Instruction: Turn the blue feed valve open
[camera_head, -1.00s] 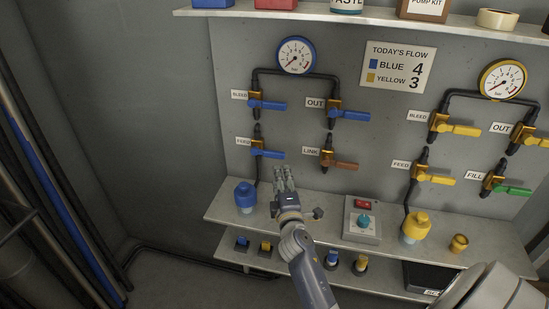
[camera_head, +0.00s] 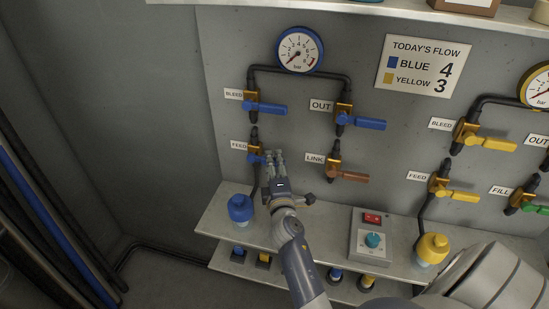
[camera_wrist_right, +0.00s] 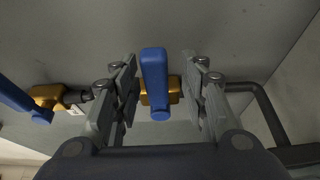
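The blue feed valve (camera_head: 254,146) has a brass body beside the FEED label, low on the blue side of the panel. Its blue lever (camera_head: 256,158) is mostly hidden behind my right gripper (camera_head: 269,157) in the head view. In the right wrist view the feed lever (camera_wrist_right: 155,82) lies between the two spread fingers of my right gripper (camera_wrist_right: 160,90). There are visible gaps on both sides, so the fingers are around the lever and not closed on it. My left gripper is not in view.
The blue bleed valve (camera_head: 264,108) is just above and the orange link lever (camera_head: 348,176) is to the right. A blue-capped bottle (camera_head: 241,208) stands on the shelf below. A control box (camera_head: 370,242) and yellow-capped bottle (camera_head: 432,248) stand farther right.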

